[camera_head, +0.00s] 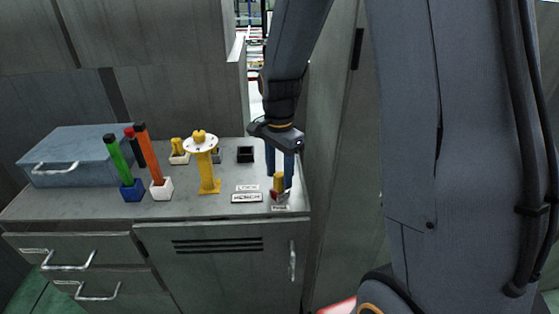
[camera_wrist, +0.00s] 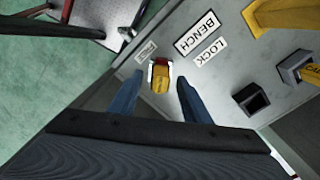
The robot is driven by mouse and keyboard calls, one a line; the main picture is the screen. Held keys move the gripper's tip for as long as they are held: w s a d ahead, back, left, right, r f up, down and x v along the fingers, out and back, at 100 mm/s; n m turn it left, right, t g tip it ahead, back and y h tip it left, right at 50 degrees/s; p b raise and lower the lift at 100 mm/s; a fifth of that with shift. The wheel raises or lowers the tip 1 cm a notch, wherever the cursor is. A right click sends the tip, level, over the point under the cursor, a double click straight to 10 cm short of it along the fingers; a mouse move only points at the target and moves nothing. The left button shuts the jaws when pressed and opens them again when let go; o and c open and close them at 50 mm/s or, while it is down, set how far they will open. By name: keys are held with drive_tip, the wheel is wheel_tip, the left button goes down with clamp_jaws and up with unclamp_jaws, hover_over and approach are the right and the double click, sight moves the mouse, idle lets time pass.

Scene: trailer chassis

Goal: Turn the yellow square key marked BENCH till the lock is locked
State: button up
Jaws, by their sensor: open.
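A yellow square key (camera_head: 279,181) stands upright in a small red and white base at the front right of the counter. It also shows in the wrist view (camera_wrist: 160,79). A BENCH label (camera_head: 247,198) and a LOCK label (camera_wrist: 210,53) lie beside it on the counter. My gripper (camera_wrist: 159,77) is open, its two blue fingers pointing down with one on either side of the key. A gap shows between the key and each finger in the wrist view. Any mark on the key is too small to read.
A yellow post with a white disc (camera_head: 201,146) stands left of the key. Green (camera_head: 118,160) and orange (camera_head: 148,152) handles stand in holders farther left, near a blue-grey case (camera_head: 80,158). A black open box (camera_head: 245,154) sits behind. A tall panel is close on the right.

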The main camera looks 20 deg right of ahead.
drive_tip(key=shift+f, duration=1.4)
clamp_jaws()
drive_tip(key=shift+m+p, duration=0.85)
drive_tip(key=shift+m, duration=0.65)
drive_tip(key=shift+m+p, duration=0.35)
drive_tip(key=shift+m, duration=1.15)
